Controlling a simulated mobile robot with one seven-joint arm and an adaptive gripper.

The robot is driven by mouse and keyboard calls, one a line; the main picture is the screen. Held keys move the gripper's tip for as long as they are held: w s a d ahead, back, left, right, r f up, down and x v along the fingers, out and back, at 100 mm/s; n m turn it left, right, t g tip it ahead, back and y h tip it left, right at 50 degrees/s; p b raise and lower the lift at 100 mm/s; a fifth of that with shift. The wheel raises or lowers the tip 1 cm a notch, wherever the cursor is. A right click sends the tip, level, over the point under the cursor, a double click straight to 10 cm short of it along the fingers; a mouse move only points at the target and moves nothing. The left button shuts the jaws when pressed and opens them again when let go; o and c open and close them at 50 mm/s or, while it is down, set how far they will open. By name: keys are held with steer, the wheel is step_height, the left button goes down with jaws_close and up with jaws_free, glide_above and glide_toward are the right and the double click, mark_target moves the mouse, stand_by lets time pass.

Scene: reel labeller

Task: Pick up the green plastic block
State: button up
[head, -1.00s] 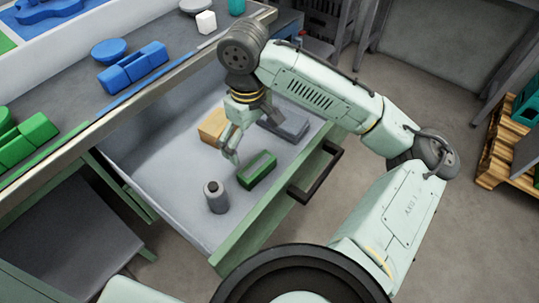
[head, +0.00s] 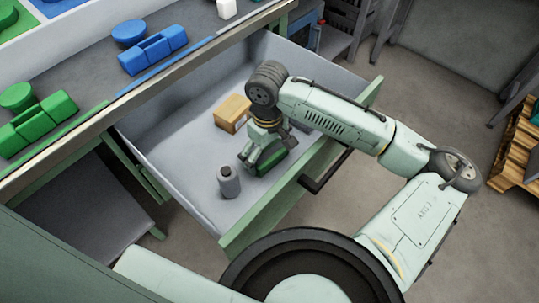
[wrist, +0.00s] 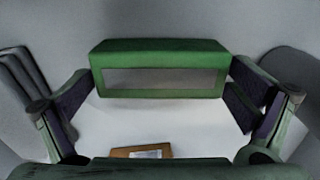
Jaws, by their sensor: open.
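The green plastic block (head: 280,163) lies in the open drawer, near its front wall. In the wrist view the block (wrist: 160,50) is a long green bar with a pale grey panel on its side. My gripper (head: 263,157) is down over the block and partly hides it in the head view. In the wrist view my gripper (wrist: 160,90) is open, with one finger near each end of the block. Whether the fingers touch it I cannot tell.
A grey bottle (head: 229,182) stands just left of my gripper. A tan box (head: 232,113) lies behind it, and a grey object (head: 318,122) sits partly hidden behind my arm. The drawer's left floor (head: 185,150) is clear. Blue and green parts lie on the bench.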

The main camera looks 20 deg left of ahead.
steer(key=shift+c, duration=0.4)
steer(key=c, duration=0.9)
steer(key=shift+r, duration=0.1)
